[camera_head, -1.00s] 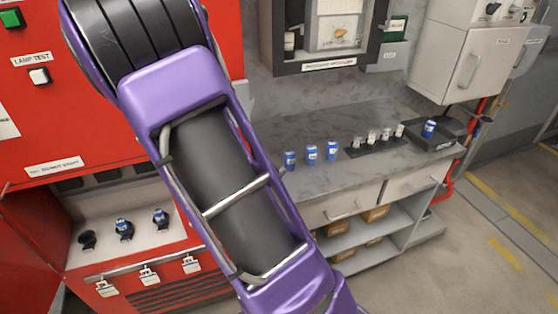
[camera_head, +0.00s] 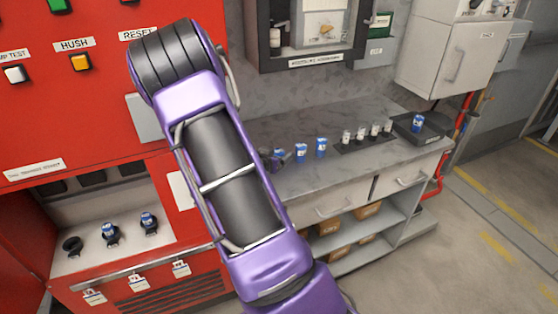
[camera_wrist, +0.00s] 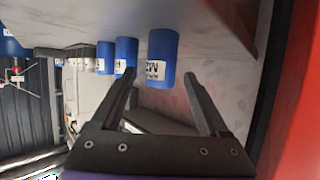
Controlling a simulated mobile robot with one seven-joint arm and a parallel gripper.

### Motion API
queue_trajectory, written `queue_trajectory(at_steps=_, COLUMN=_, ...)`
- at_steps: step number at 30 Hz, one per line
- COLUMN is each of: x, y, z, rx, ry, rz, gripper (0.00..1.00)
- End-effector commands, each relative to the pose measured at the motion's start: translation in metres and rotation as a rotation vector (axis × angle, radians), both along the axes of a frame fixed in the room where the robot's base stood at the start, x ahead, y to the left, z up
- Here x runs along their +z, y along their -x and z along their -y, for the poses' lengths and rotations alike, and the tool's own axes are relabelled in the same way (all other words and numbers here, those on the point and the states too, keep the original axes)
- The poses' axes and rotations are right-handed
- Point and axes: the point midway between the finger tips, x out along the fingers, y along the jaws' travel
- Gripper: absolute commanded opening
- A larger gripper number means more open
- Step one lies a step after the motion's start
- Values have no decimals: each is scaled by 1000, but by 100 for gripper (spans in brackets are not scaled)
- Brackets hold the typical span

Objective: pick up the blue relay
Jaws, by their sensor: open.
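Three blue relays with white labels stand in a row on the grey bench in the head view: a left one (camera_head: 278,153), a middle one (camera_head: 301,152) and a right one (camera_head: 321,147). My gripper (camera_head: 277,163) is beside the left relay and partly covers it. In the wrist view my gripper (camera_wrist: 160,79) is open, with its two dark fingers apart. A blue relay (camera_wrist: 162,50) lies ahead, roughly in line with the gap between the fingertips. Another blue relay (camera_wrist: 126,50) is beyond the left finger. Contact with the fingers is not clear.
Wall boxes hang above the bench.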

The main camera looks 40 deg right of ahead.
Motion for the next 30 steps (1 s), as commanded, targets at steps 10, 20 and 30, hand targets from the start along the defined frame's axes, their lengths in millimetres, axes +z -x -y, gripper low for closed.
queue_trajectory(at_steps=10, x=-4, y=-7, z=10, rx=2, ry=0, rz=1, gripper=78)
queue_trajectory(at_steps=20, x=-4, y=-6, z=10, rx=1, ry=1, rz=1, gripper=22)
queue_trajectory(at_steps=30, x=-4, y=-6, z=10, rx=1, ry=1, rz=1, gripper=0)
